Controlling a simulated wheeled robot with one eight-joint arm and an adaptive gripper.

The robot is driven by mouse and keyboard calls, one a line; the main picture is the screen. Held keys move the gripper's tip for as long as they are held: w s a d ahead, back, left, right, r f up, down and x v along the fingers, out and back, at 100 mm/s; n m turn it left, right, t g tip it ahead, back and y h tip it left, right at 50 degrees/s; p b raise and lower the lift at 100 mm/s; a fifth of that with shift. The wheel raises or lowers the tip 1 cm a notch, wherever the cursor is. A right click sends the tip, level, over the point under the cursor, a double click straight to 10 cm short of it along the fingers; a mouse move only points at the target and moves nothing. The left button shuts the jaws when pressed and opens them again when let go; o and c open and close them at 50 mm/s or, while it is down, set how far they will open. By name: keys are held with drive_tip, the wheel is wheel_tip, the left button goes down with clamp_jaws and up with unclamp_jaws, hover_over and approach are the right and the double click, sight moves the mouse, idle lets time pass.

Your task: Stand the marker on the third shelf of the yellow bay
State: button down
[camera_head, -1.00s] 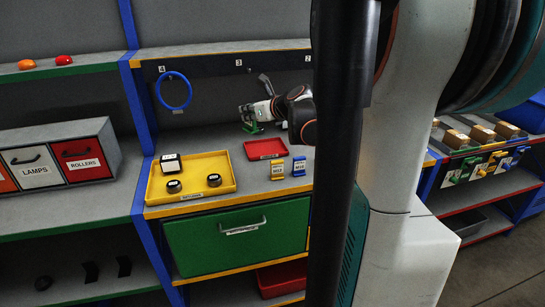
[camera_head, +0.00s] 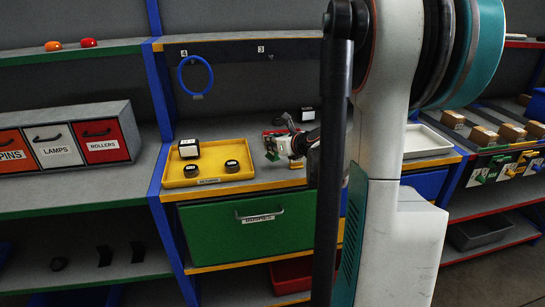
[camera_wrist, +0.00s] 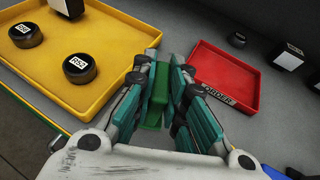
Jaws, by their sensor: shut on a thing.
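My gripper (camera_wrist: 163,90) is shut on a green block-like piece (camera_wrist: 158,95), which I take to be the marker. It stands between the fingers in the wrist view. In the head view my gripper (camera_head: 274,148) is low over the worktop-level shelf (camera_head: 262,183) of the yellow bay, right of the yellow tray. I cannot tell whether the piece touches the shelf. The yellow-edged bay also has an upper shelf (camera_head: 240,38) and a lower shelf (camera_head: 235,291). My arm and column hide the bay's right part.
The yellow tray (camera_head: 207,182) holds several black labelled pieces. A red tray (camera_wrist: 222,75) lies right of my fingers. A black piece with a white label (camera_wrist: 291,57) stands beyond it. A blue ring (camera_head: 196,75) hangs on the back panel. A green drawer (camera_head: 231,226) is shut below.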

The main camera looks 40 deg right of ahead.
sight(276, 152)
drive_tip(key=shift+f+b, duration=0.8)
drive_tip(key=shift+f, duration=1.3)
drive_tip(key=shift+f, duration=0.1)
drive_tip(key=c, duration=1.6)
unclamp_jaws()
drive_tip(key=shift+r, duration=0.2)
drive_tip(key=p+v, duration=0.3)
drive_tip(key=v, duration=0.9)
drive_tip(key=shift+p, duration=0.3)
drive_tip(key=shift+a+f, duration=0.1)
